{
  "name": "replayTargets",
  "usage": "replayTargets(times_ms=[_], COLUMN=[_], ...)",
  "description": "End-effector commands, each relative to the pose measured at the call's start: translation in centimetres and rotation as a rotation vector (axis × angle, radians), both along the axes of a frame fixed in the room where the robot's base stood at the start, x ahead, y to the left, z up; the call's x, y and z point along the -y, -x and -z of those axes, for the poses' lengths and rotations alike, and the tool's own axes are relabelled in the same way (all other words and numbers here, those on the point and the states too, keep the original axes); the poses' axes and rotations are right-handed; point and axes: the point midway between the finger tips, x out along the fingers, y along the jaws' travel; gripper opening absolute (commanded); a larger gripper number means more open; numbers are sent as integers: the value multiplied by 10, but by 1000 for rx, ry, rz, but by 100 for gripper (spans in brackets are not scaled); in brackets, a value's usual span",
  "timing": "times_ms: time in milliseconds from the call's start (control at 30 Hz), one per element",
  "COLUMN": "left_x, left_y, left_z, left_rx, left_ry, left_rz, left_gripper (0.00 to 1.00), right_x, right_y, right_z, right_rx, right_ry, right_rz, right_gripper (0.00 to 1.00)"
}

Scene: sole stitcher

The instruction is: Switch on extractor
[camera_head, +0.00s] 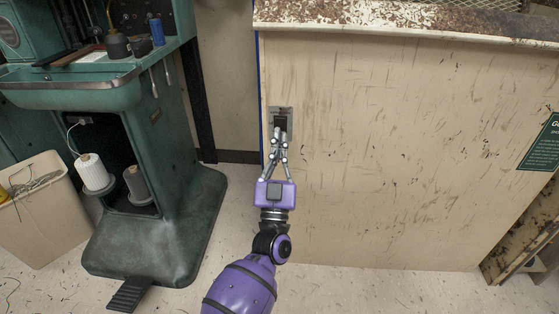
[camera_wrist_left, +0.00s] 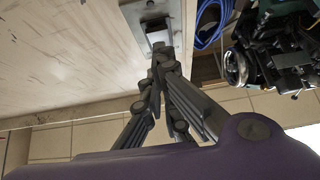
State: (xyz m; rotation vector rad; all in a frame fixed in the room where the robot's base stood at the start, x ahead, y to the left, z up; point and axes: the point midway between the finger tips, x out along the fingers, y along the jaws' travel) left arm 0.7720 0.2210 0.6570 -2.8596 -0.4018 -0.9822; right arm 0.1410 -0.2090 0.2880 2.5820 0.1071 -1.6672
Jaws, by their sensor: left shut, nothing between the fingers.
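The extractor is a large beige cabinet (camera_head: 400,150) with a scratched front panel. A grey metal switch plate (camera_head: 287,113) with a dark rocker or recess sits near its upper left edge. The plate also shows at the top of the left wrist view (camera_wrist_left: 133,12), with a pale part in its middle. My left gripper (camera_head: 281,134) is shut and empty, its fingertips right at the lower part of the switch. In the left wrist view the fingertips (camera_wrist_left: 160,48) overlap the plate's lower end; I cannot tell whether they touch it. My right gripper is not in view.
A green stitching machine (camera_head: 160,225) stands to the left, with thread cones (camera_head: 93,172) and a beige bin (camera_head: 45,215) beside it. A green sign (camera_head: 542,145) is on the panel's right. The floor in front of the cabinet is clear.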

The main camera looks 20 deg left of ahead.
Motion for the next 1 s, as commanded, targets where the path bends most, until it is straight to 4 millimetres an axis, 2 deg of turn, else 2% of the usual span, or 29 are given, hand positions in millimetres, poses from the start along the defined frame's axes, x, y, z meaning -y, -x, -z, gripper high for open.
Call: replayTargets(times_ms=[167,500,767,1000], left_x=[-3,-3,-5,-5], left_y=[-10,-11,-19,-17], left_z=[2,1,12,5], left_rx=[-1,2,76,74], left_ry=[1,0,-24,-21], left_rz=[-1,-1,-2,-1], left_gripper=[0,0,0,0], right_x=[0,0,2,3], right_y=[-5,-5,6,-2], right_z=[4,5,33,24], right_rx=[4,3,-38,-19], right_ry=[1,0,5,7], right_rz=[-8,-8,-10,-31], right_gripper=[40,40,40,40])
